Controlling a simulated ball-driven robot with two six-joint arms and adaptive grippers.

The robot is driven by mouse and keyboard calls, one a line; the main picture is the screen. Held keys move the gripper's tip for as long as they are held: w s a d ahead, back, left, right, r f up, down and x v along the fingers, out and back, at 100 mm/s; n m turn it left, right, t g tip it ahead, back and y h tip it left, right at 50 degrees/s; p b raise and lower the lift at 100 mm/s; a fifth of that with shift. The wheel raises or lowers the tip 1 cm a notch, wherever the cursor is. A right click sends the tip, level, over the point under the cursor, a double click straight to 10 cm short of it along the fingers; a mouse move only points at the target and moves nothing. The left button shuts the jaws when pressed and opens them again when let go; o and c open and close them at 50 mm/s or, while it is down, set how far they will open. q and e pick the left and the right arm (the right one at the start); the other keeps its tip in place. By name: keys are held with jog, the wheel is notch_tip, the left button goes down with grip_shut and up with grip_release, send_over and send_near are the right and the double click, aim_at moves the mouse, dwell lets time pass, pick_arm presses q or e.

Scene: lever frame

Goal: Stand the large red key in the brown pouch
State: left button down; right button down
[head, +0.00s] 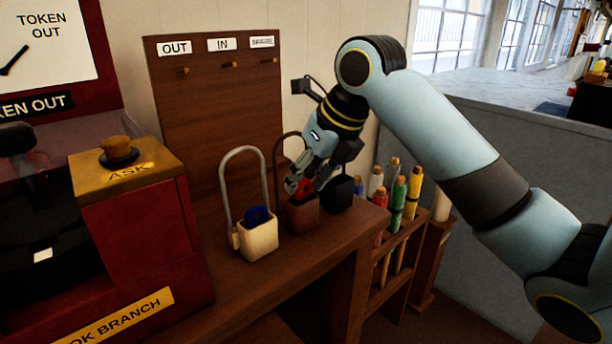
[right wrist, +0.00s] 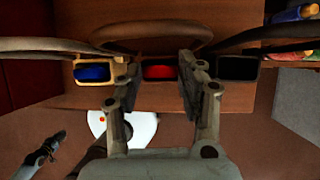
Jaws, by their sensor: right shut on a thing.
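The brown pouch (head: 302,216) stands on the wooden counter, between a cream pouch and a black pouch. The large red key (head: 305,187) shows as a red part at the pouch's mouth; its lower part is hidden. In the right wrist view the red key (right wrist: 159,71) lies within the brown pouch's opening. My right gripper (head: 308,184) is shut on the red key from above, right at the pouch. In the right wrist view its fingers (right wrist: 160,76) are on either side of the red. A pale jointed part at lower left there may be my left arm; its jaws are unclear.
The cream pouch (head: 259,238) with a blue key stands close on the left, the black pouch (head: 340,195) close on the right. Tall wire loops rise behind the pouches. A hook board (head: 215,110) stands behind; a rack of coloured tubes (head: 398,195) is at right.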

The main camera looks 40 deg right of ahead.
jog(key=shift+f+b, duration=0.45)
jog(key=shift+f, duration=0.15)
jog(key=c, duration=0.7)
grip_release()
jog(key=p+v, duration=0.7)
jog(key=shift+r, duration=0.1)
